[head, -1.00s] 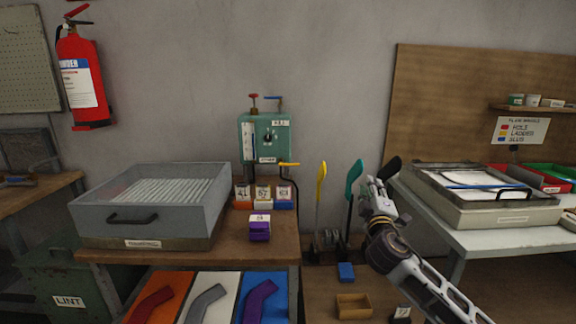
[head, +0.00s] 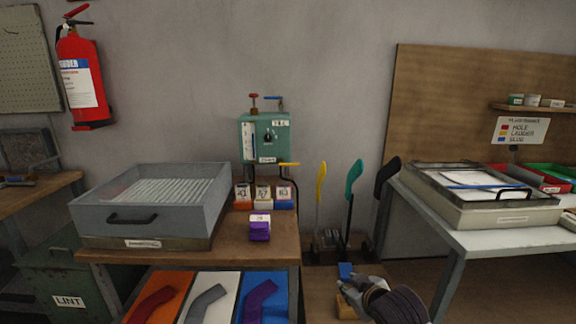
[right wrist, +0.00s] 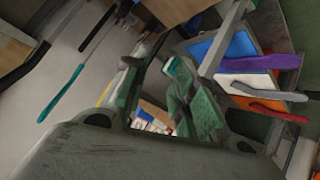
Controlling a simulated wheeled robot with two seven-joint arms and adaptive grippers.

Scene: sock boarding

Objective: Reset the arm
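My right gripper (head: 350,284) is low at the lower right of the head view, over the small wooden tray (head: 343,308) and close to a blue block (head: 345,270). I cannot tell whether it touches either. In the right wrist view my right gripper (right wrist: 157,92) has its greenish fingers apart, with nothing visible held between them. The gripper and forearm hide most of the wooden tray. My left gripper is in neither current view.
A wooden bench (head: 225,240) holds a grey heater tray (head: 150,205) and a purple block (head: 259,230). Teal (head: 352,180), yellow and black foot-shaped boards stand behind my right gripper. A white table (head: 500,240) stands close on the right.

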